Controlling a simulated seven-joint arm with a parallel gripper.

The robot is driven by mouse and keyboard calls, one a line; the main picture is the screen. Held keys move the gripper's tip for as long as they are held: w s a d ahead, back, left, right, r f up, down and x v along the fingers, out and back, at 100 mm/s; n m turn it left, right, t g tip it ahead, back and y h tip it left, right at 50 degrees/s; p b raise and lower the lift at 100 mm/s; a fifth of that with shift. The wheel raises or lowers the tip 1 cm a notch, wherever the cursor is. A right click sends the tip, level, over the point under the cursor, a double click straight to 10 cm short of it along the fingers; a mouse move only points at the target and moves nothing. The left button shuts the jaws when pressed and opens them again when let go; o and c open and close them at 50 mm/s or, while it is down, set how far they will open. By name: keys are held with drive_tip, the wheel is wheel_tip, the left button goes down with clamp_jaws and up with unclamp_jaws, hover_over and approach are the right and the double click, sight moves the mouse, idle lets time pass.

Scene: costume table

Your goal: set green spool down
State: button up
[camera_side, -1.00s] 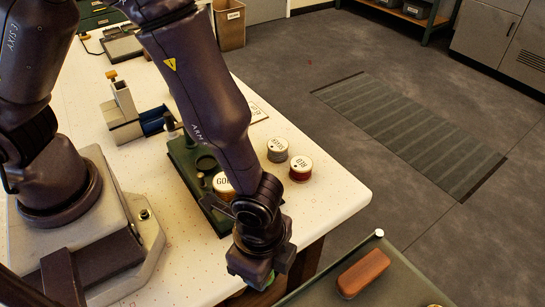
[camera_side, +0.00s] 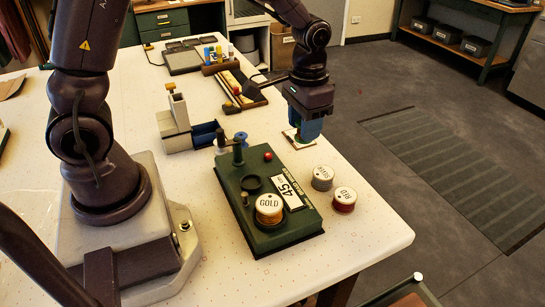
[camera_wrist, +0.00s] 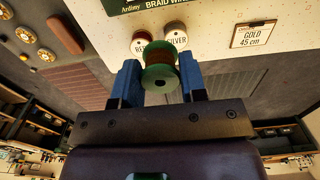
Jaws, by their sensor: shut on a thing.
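My gripper (camera_side: 303,137) has blue fingers pointing down above the far right part of the table. In the wrist view, the green spool (camera_wrist: 160,77), with green ends and a brown middle, sits between the fingertips of my gripper (camera_wrist: 159,80). The fingers are shut on it. In the side view the spool is mostly hidden by the fingers. A brown-edged card (camera_side: 292,141) lies under or close behind the gripper; it reads "GOLD 45 cm" in the wrist view (camera_wrist: 252,35). I cannot tell whether the spool touches the table.
The silver spool (camera_side: 322,178) and red spool (camera_side: 343,200) stand near the table's right edge. The green braid winder (camera_side: 240,215) carries the gold spool (camera_side: 269,209) and a "45" label. A blue-and-white fixture (camera_side: 190,132) and a long tray (camera_side: 240,90) stand farther back.

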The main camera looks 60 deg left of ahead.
drive_tip(key=s+a+f+n, duration=0.1)
drive_tip(key=s+a+n, duration=0.1)
drive_tip(key=a, duration=0.7)
drive_tip(key=s+a+f+n, duration=0.1)
drive_tip(key=s+a+n, duration=0.15)
drive_tip(key=a, duration=0.55)
drive_tip(key=m, duration=0.3)
hover_over(206, 133)
drive_tip(key=d, duration=0.2)
wheel_tip(206, 133, down, 3)
drive_tip(key=f, duration=0.9)
drive_tip(key=shift+s+d+f, duration=0.1)
drive_tip(key=shift+s+f, duration=0.15)
drive_tip(key=shift+f, duration=0.05)
drive_tip(key=shift+f, duration=0.15)
